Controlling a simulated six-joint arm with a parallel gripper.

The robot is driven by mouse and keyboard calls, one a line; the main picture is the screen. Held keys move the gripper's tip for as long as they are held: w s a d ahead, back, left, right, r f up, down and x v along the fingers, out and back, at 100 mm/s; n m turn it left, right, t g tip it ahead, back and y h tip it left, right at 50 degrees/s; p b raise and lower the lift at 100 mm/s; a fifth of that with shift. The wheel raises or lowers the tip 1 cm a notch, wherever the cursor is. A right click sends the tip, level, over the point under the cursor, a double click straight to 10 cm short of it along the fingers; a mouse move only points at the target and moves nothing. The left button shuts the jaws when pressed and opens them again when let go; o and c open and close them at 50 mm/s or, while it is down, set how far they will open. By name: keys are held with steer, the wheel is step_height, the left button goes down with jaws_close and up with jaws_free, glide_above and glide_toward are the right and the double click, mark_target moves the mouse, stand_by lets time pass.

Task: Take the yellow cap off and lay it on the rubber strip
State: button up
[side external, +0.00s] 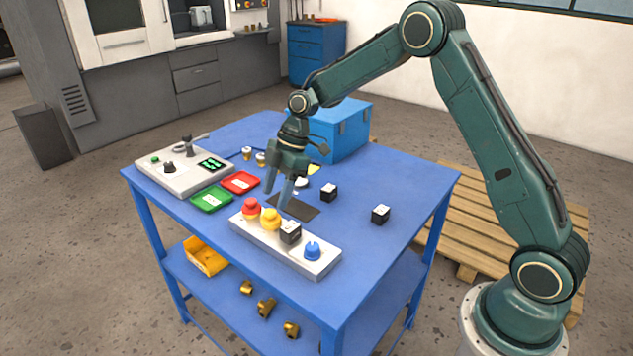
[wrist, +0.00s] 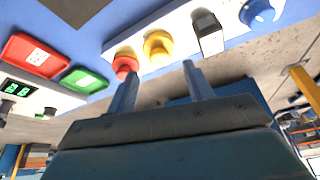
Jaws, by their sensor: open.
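The yellow cap (side external: 270,219) sits on a white bar (side external: 318,267), between a red cap (side external: 251,208) and a black-and-white cube (side external: 290,232). A blue knob (side external: 312,251) is at the bar's right end. My gripper (side external: 277,200) points down, open and empty, above the table behind the bar. In the wrist view the yellow cap (wrist: 158,48) appears just beyond the gap between my open fingers (wrist: 160,74), apart from them. The dark rubber strip (side external: 302,211) lies flat and bare on the table behind the bar; its corner shows in the wrist view (wrist: 74,8).
A red tray (side external: 240,182) and a green tray (side external: 211,199) lie left of the bar, near a control box (side external: 176,174). Two dark cubes, one (side external: 329,192) and another (side external: 381,214), stand to the right. A blue box (side external: 345,134) stands behind. The table's right side is mostly clear.

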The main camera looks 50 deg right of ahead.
mark_target(270, 211)
steer(key=shift+x, duration=2.4)
steer(key=shift+r, duration=0.1)
steer(key=shift+c, duration=0.2)
steer(key=c, duration=0.6)
